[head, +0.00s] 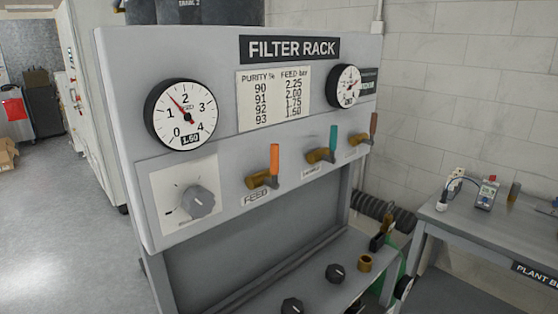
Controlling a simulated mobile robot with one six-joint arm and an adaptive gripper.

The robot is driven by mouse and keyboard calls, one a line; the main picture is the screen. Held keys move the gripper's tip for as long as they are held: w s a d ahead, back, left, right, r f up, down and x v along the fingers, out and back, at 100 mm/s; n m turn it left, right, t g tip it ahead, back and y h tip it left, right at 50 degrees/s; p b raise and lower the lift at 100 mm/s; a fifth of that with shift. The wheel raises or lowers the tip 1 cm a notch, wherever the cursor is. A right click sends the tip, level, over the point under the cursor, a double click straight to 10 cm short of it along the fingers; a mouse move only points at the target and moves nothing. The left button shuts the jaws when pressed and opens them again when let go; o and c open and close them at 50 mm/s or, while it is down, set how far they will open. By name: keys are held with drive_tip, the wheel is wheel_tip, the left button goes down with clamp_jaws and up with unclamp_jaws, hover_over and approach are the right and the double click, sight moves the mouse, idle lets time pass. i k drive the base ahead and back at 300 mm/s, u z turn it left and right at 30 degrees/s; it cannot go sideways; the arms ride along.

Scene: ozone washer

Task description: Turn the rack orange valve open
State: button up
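The orange valve handle (274,160) stands upright on a brass valve body (259,180) on the front of the grey filter rack (120,110). A label reading FEED (255,198) is just below it. Nothing touches the handle. My gripper is not in view.
To its right are a teal-handled valve (333,138) and a brown-red-handled valve (373,124). A grey dial knob (197,201) is to its left, under a round gauge (181,115). Black knobs (335,273) and a brass fitting (365,263) lie on the lower shelf. A side table (450,215) stands right.

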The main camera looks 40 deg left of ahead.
sight(273, 183)
drive_tip(key=k, duration=2.2)
drive_tip(key=u, duration=0.55)
drive_tip(key=i, duration=1)
